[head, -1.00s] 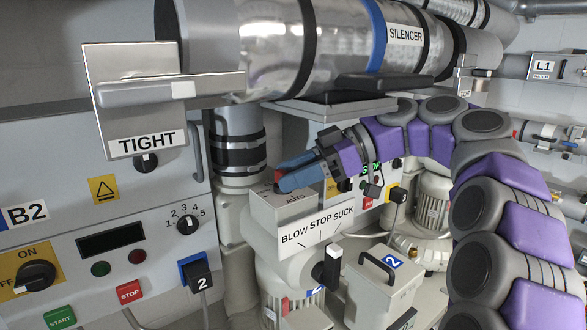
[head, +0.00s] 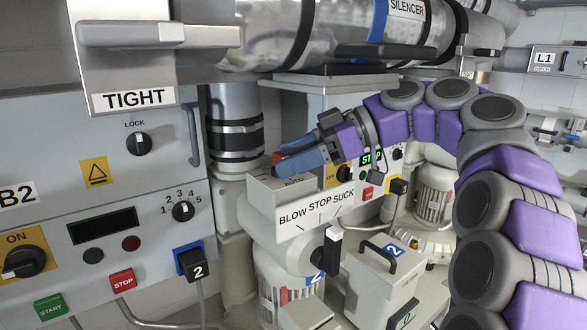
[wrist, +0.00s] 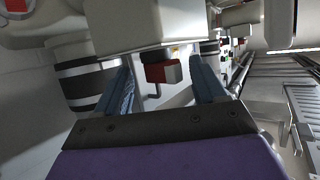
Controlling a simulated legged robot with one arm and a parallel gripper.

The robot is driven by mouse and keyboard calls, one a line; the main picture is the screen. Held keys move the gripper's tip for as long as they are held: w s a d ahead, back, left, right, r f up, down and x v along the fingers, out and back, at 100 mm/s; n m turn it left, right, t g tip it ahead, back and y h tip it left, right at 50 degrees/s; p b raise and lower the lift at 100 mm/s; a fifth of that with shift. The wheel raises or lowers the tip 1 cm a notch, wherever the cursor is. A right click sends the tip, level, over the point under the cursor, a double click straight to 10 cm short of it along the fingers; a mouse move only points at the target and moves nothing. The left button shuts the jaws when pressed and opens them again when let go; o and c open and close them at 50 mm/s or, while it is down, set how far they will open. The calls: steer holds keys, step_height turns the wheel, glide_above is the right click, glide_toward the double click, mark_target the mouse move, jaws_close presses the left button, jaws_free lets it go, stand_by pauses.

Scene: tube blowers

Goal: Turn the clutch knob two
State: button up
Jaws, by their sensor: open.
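My gripper (head: 282,164) is open, its blue fingers pointing left over the top of the light grey box labelled BLOW STOP SUCK (head: 315,211). In the wrist view the two fingers (wrist: 162,78) stand apart, with a red and dark knob-like piece (wrist: 168,71) showing between them. I cannot tell whether they touch it. A bit of red (head: 276,159) also shows by the fingertips in the head view. No label there names the clutch knob, so I cannot confirm this piece is it. The lettering on the box top is partly hidden by the fingers.
A black lever with a white top (head: 333,250) stands on the box front. A control panel (head: 60,190) is at left, below the TIGHT plate (head: 133,98). The silencer pipe (head: 330,35) runs overhead. A lidded box with a black handle (head: 380,257) stands at lower right.

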steer(key=shift+f+b, duration=0.2)
steer(key=shift+b, duration=0.15)
steer(key=shift+s+a+r+m+t+b, duration=0.1)
steer(key=shift+s+r+m+t+b, duration=0.15)
steer(key=shift+m+t+b, duration=0.55)
steer(key=shift+s+a+r+m+t+p, duration=0.15)
steer(key=shift+s+r+m+t+p, duration=0.15)
steer(key=shift+t+p, duration=0.3)
steer(key=shift+w+r+m+p, duration=0.1)
steer(key=shift+m+p, duration=0.2)
steer(key=shift+p, duration=0.2)
steer(key=shift+a+t+p, duration=0.1)
steer(key=shift+t+p, duration=0.25)
steer(key=shift+t, duration=0.15)
steer(key=shift+f+m+h+p, duration=0.3)
steer(key=shift+m+p, duration=0.1)
steer(key=shift+p, duration=0.05)
